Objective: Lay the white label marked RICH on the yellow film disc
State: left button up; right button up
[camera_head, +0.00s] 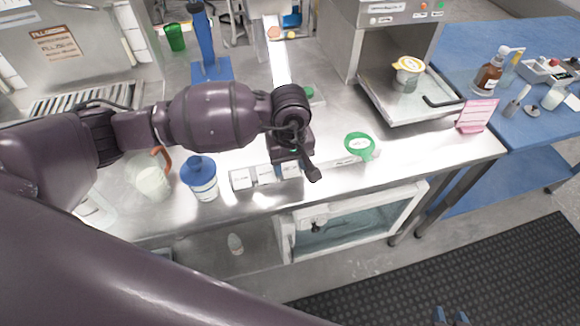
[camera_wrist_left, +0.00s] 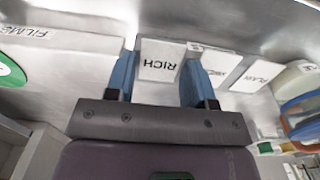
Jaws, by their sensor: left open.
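The white label marked RICH (camera_wrist_left: 159,60) lies on the steel counter, between the two blue fingers of my left gripper (camera_wrist_left: 161,80) in the left wrist view. The fingers are apart, one at each side of the label; I cannot tell whether they touch it. In the head view my left gripper (camera_head: 291,168) points down at the counter's front and mostly hides that label. A yellow disc (camera_head: 408,62) with a paler patch sits on a cup on the machine's tray, to the right. The blue fingertips of my right gripper (camera_head: 451,317) show apart at the bottom edge.
Two more white labels (camera_head: 241,179) (camera_head: 265,174) lie left of my left gripper. A green ring-shaped disc (camera_head: 360,146) lies to its right, by a FILMS strip. A pink card (camera_head: 477,115) stands near the counter's right end.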

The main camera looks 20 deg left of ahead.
pick_arm(q)
jog(key=shift+f, duration=0.1)
jog(key=c, duration=0.6)
jog(key=shift+o, duration=0.2)
